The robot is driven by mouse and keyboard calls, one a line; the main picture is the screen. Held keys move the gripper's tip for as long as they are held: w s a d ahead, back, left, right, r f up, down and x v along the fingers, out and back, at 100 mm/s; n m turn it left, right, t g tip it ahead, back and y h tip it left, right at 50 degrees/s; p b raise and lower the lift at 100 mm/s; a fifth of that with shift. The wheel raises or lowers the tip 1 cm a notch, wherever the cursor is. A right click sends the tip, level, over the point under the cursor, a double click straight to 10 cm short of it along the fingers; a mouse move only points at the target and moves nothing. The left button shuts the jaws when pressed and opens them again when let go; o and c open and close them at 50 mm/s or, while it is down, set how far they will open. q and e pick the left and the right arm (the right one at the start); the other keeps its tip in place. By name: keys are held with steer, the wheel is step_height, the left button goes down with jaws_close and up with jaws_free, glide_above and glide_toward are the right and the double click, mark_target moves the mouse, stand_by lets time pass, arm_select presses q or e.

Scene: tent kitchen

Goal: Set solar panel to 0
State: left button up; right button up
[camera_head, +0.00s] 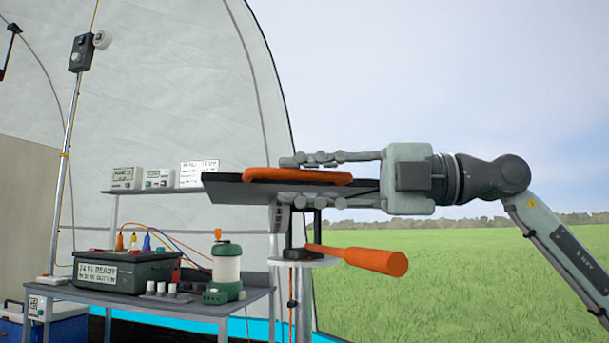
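The solar panel (225,190) is a dark, thin plate seen nearly edge-on, tilted slightly, on a post at the tent's edge. A rounded orange bar (262,174) runs along its top. My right gripper (310,181) comes in from the right. One finger is above the orange bar and one is below the panel. The fingers are spread wide, and I cannot make out firm contact. An orange crank-like handle (360,258) sticks out to the right below the panel, from a pale round plate (304,262). No angle reading is legible. My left gripper is out of view.
A grey table (200,307) at left holds a dark battery box (120,270) with cables and a green lantern (225,274). A shelf behind holds several small meters (158,178). A blue cooler (60,326) stands at lower left. Open grass lies to the right.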

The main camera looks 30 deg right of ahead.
steer(key=shift+o, duration=0.3)
steer(key=shift+r, duration=0.1)
steer(key=shift+s+d, duration=0.35)
steer(key=shift+s, duration=0.05)
steer(key=v, duration=1.1)
